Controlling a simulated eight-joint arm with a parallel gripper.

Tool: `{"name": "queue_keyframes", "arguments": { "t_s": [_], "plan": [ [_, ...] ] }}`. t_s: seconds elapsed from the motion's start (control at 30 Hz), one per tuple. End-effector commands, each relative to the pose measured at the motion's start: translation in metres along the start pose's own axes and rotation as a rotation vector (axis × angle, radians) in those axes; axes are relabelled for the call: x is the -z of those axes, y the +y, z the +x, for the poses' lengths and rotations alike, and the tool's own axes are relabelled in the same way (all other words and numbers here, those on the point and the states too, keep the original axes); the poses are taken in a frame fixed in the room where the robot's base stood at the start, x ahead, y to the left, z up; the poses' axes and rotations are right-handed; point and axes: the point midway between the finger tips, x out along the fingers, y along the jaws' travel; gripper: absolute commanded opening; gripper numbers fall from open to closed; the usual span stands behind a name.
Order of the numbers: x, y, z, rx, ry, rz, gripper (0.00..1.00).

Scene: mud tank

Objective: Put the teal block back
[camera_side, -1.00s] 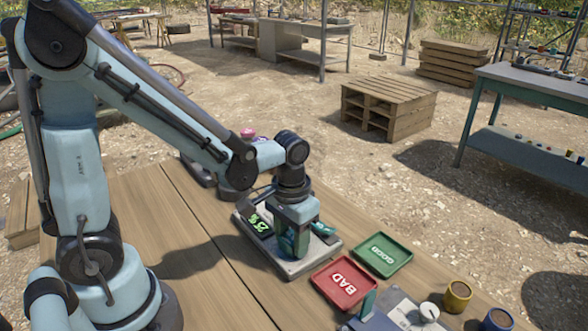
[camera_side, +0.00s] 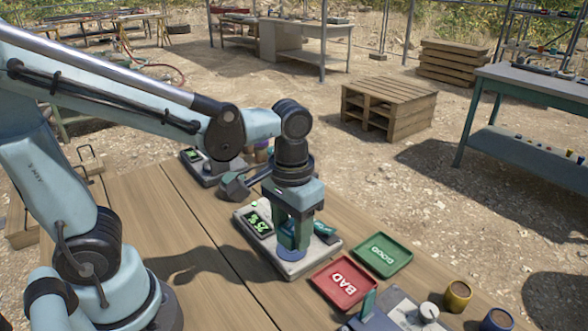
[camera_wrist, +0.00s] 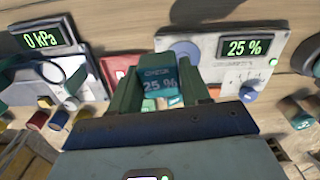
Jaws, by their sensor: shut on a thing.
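The teal block (camera_wrist: 160,79), with "25 %" printed on its face, is between the two green fingers of my gripper (camera_wrist: 161,92) in the wrist view. In the side view my gripper (camera_side: 292,238) points down, shut on the block (camera_side: 287,231), which is partly hidden by the fingers. It is over the grey meter (camera_side: 254,211), just above its round blue pad (camera_side: 291,254). The meter's screen reads 25 %. In the wrist view the meter (camera_wrist: 238,71) and its blue pad (camera_wrist: 186,52) are beyond the fingers.
A red BAD tray (camera_side: 344,301) and green GOOD tray (camera_side: 382,255) lie right of the meter. A panel with a white knob (camera_side: 428,311) and cups (camera_side: 457,296) are at the front right. Another device (camera_side: 197,174) stands behind. The wooden table is clear at front left.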

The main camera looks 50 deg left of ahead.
Motion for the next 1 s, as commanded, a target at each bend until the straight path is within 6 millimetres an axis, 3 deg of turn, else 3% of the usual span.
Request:
{"name": "queue_keyframes", "arguments": {
  "t_s": [0.1,0.3,0.53,0.67,1.0],
  "plan": [
    [-0.019,0.02,-0.016,0.0,0.0,0.008,0.11],
    [-0.038,0.042,-0.034,0.0,0.0,0.004,0.11],
    [-0.04,0.051,-0.043,0.0,0.0,-0.012,0.11],
    [-0.018,0.051,-0.045,0.0,0.0,-0.046,0.11],
    [0.078,0.024,-0.037,0.0,0.001,-0.181,0.11]
  ]
}}
